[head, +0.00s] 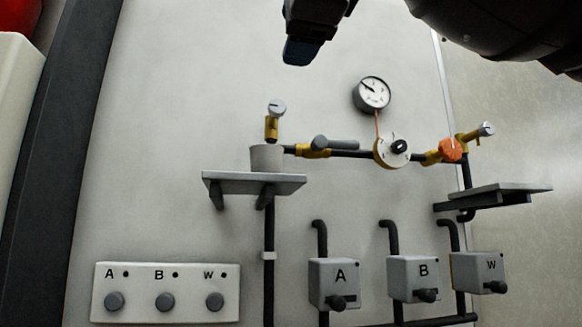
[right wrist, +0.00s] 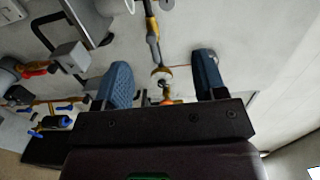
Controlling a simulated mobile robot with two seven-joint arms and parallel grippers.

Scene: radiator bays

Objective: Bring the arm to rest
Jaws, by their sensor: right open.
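My right gripper (head: 303,50) shows at the top of the head view, above the pipework and left of the pressure gauge, with part of my dark arm at the upper right. In the right wrist view its two blue fingers (right wrist: 160,85) are spread wide with nothing held between them. The pipework and wall panel lie beyond the fingers and appear apart from them. My left gripper is in neither view.
A shelf (head: 225,184) holds a grey cup (head: 266,158). Boxes A (head: 334,285), B (head: 413,279) and W (head: 479,272) are below, beside a button panel (head: 140,310).

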